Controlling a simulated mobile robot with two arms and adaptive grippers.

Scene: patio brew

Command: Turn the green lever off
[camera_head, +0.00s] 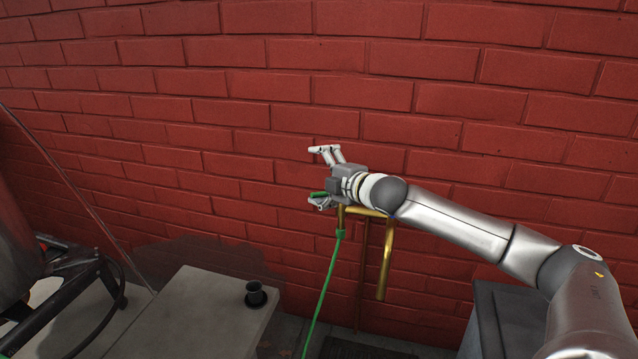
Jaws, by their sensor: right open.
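The green lever (319,194) shows as a small green piece at my right gripper's lower finger, on a brass tap and pipe (386,262) by the red brick wall. My right gripper (319,174) is open, with its fingers spread one above the other and pointing left. The lever is close to the lower finger; I cannot tell whether they touch. The gripper and wrist hide part of the tap. A green hose (323,290) hangs down from the tap. My left gripper is not in view.
A grey concrete block (190,318) with a small black cup (255,294) on it stands at lower left. A dark grey box (497,310) stands at lower right, under my right arm. Dark metal framework (60,300) is at the far left.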

